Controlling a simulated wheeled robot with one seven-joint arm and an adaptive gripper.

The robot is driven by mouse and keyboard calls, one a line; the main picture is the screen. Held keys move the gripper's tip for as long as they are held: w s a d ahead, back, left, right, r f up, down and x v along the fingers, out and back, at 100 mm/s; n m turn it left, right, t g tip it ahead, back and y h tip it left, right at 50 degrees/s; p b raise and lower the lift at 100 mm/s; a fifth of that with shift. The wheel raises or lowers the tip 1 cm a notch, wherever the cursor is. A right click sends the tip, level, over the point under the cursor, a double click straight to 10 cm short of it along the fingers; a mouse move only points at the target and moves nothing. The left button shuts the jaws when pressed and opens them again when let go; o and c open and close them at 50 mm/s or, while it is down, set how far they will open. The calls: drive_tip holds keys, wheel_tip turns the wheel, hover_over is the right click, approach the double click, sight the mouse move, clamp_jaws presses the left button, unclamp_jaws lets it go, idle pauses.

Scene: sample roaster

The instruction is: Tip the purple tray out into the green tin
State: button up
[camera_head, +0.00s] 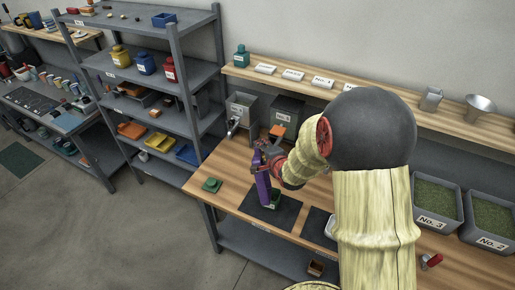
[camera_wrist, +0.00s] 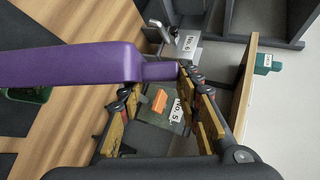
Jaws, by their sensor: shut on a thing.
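My gripper (camera_head: 264,157) is shut on the narrow end of the purple tray (camera_head: 263,188). In the head view the tray hangs steeply tilted, with its far end low, over or beside the green tin (camera_head: 276,196). The tin stands on a dark mat on the wooden bench and is partly covered by the tray. In the wrist view the tray (camera_wrist: 70,66) runs left from my gripper (camera_wrist: 160,88), and part of the green tin (camera_wrist: 28,95) shows below it. The inside of the tray and of the tin cannot be seen.
A green lid (camera_head: 211,185) lies on the bench left of the mat. Grey machines (camera_head: 242,108) stand behind, one with an orange piece (camera_head: 277,131). A second dark mat (camera_head: 314,224) and bins of green beans (camera_head: 436,200) are to the right. My arm hides the bench's middle.

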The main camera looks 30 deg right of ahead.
drive_tip(key=s+d+f+m+t+y, duration=0.1)
drive_tip(key=s+d+m+t, duration=0.1)
drive_tip(key=d, duration=0.4)
drive_tip(key=s+d+f+m+t+y+p, duration=0.1)
drive_tip(key=s+d+f+m+y, duration=0.1)
drive_tip(key=s+d, duration=0.3)
drive_tip(key=d+m, duration=0.1)
drive_tip(key=d, duration=0.1)
drive_tip(key=shift+d+t, duration=0.3)
drive_tip(key=shift+t, duration=0.1)
idle(1.0)
drive_tip(key=shift+s+p, duration=0.1)
drive_tip(key=shift+p, duration=0.25)
idle(1.0)
wheel_tip(320, 180, up, 3)
drive_tip(key=p, duration=0.3)
drive_tip(key=shift+a+f, duration=0.1)
